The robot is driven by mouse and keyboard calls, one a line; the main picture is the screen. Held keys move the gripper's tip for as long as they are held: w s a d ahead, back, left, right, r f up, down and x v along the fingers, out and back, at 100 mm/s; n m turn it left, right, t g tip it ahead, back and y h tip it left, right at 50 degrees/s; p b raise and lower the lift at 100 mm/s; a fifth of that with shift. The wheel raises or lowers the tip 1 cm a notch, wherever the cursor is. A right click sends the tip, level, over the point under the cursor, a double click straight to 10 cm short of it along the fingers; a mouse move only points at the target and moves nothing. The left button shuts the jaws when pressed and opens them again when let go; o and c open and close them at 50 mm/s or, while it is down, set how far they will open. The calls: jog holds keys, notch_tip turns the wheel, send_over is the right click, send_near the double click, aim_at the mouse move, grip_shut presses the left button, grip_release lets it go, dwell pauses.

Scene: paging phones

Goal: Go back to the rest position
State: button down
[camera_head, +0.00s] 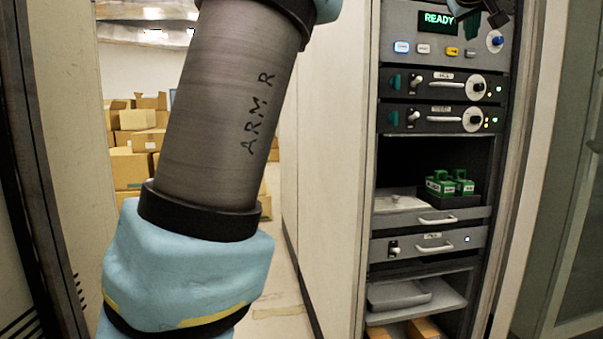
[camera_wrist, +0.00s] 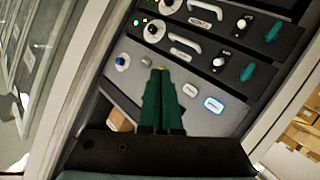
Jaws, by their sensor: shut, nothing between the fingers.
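My gripper (camera_wrist: 160,72) is shut with nothing between its green fingers. In the wrist view the fingers point at the top control panel (camera_wrist: 125,85) of a rack, which appears upside down. Whether the tips touch the panel I cannot tell. The panel has a display (camera_head: 437,21) lit with "READY", several small buttons and a blue knob (camera_head: 497,41). My arm fills the left-centre of the head view.
Below the panel are two drawer units (camera_head: 445,86) with handles and knobs. A shelf bay holds green blocks (camera_head: 440,184) in a dark tray. Lower are another drawer (camera_head: 427,244) and a grey shelf. Cardboard boxes (camera_head: 140,140) are stacked behind at left. A glass door stands at right.

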jog(key=w+a+f+g+y+p, duration=0.1)
jog(key=w+a+f+g+y, duration=0.15)
jog(key=a+f, duration=1.05)
jog(key=w+a+f+g+y+p, duration=0.1)
jog(key=w+a+f+g+y, duration=0.15)
jog(key=a+f, duration=1.05)
jog(key=s+a+f+g+y+p, duration=0.1)
jog(key=s+a+f+g, duration=0.1)
jog(key=s+a+f, duration=0.6)
jog(key=s+a+f+g+y+p, duration=0.1)
jog(key=s+a+f+g, duration=0.2)
jog(key=s+a+f, duration=0.6)
jog(key=s+f, duration=0.4)
jog(key=shift+s+a+f+g, duration=0.2)
jog(key=shift+s+a+g, duration=0.1)
jog(key=c, duration=1.6)
grip_release()
